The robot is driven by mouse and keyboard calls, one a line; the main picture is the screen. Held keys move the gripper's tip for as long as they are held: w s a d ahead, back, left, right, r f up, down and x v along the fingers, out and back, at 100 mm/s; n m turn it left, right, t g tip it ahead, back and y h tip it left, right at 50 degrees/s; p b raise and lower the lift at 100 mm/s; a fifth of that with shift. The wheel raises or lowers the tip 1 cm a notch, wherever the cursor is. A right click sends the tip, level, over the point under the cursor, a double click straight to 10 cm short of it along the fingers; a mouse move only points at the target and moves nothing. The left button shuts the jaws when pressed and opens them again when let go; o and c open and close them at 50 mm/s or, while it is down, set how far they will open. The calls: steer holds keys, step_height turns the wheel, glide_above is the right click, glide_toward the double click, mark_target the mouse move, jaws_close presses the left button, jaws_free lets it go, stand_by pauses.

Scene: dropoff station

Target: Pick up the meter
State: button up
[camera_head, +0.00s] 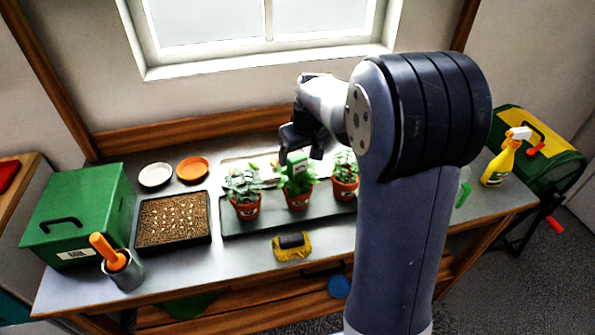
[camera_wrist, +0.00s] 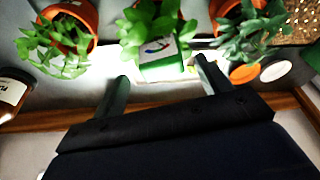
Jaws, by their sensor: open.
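The meter (camera_head: 297,159) is a small green box among the leaves of the middle potted plant (camera_head: 298,199). Its pale face with a coloured dial shows in the wrist view (camera_wrist: 158,49); its lower part is hidden by leaves or out of sight. My gripper (camera_head: 302,154) is over the middle plant, close to the meter. In the wrist view my gripper (camera_wrist: 160,68) is open, its two fingers apart with the green box between and beyond their tips. Nothing is held, and I cannot tell whether a finger touches the meter.
Potted plants stand left (camera_head: 244,206) and right (camera_head: 345,187) of the middle one on a black tray (camera_head: 268,224). A seed tray (camera_head: 143,243), green box (camera_head: 72,222) and two saucers are leftward. A brown jar (camera_wrist: 12,92) is at the wrist view's left. The wall is behind.

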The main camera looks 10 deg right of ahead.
steer(key=p+x, duration=0.1)
steer(key=x, duration=0.3)
steer(key=shift+a+f, duration=0.15)
steer(key=shift+f, duration=0.1)
steer(key=c, duration=1.2)
step_height(320, 180, up, 10)
steer(key=shift+r+b, duration=0.15)
steer(key=shift+b, duration=0.35)
steer(key=shift+r+p, duration=2.85)
steer(key=shift+r, duration=0.55)
